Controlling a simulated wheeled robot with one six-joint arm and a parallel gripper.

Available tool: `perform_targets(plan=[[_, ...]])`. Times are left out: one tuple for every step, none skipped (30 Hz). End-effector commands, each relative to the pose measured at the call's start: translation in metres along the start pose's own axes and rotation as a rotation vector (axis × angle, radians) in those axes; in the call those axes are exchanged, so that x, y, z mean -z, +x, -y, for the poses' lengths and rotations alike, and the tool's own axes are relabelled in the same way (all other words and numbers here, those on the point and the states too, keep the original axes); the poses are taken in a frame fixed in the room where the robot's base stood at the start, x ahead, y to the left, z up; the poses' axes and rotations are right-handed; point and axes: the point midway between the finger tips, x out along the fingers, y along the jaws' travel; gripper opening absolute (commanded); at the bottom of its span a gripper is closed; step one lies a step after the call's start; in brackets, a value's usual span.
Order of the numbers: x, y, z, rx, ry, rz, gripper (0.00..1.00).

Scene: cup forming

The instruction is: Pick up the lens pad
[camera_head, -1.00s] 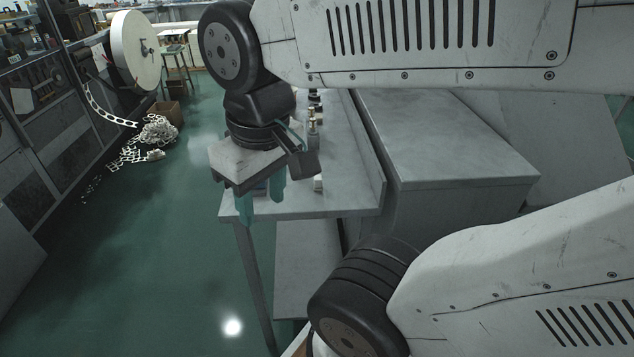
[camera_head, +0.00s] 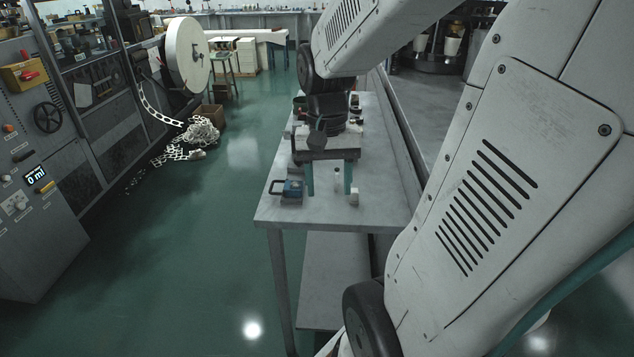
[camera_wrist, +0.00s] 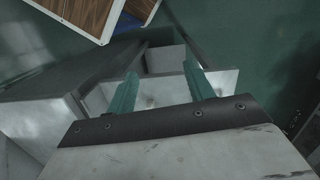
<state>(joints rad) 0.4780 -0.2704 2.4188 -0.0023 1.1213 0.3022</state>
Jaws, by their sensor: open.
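My gripper (camera_head: 329,189) hangs over the near part of the grey table, its two teal fingers pointing down and spread apart with nothing between them. The fingers also show in the wrist view (camera_wrist: 160,72), open and empty. A small blue box with a dark loop (camera_head: 291,190) sits on the table just left of the fingers. A small white bottle-like item (camera_head: 354,198) stands by the right finger. I cannot tell which small thing is the lens pad; my wrist and gripper hide part of the table behind them.
The table (camera_head: 280,215) has a bare front edge. Other small items lie farther back, partly behind my arm. A machine with dials (camera_head: 40,150) stands at the left. A white reel (camera_head: 187,55) and a heap of white strip (camera_head: 200,132) are beyond. The green floor between is clear.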

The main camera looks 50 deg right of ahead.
Motion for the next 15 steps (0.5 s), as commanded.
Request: perform_targets(plan=[[0.022, 0.010, -0.011, 0.001, 0.141, 0.022, 0.53], [0.034, 0.015, -0.017, 0.003, 0.227, 0.027, 0.53], [0.051, 0.022, -0.026, 0.005, 0.346, 0.034, 0.53], [0.063, 0.028, -0.033, 0.007, 0.439, 0.038, 0.53], [0.075, 0.035, -0.041, 0.009, 0.537, 0.040, 0.53], [0.092, 0.044, -0.051, 0.012, 0.674, 0.043, 0.53], [0.105, 0.051, -0.059, 0.016, 0.782, 0.042, 0.53], [0.117, 0.057, -0.067, 0.020, 0.889, 0.039, 0.53], [0.131, 0.064, -0.075, 0.028, 1.019, 0.030, 0.53], [0.140, 0.068, -0.079, 0.034, 1.110, 0.023, 0.53], [0.149, 0.070, -0.082, 0.042, 1.190, 0.014, 0.53], [0.159, 0.071, -0.083, 0.056, 1.285, -0.003, 0.53], [0.165, 0.070, -0.082, 0.068, 1.346, -0.015, 0.53], [0.171, 0.067, -0.082, 0.083, 1.401, -0.030, 0.53], [0.176, 0.064, -0.081, 0.100, 1.468, -0.045, 0.53]])
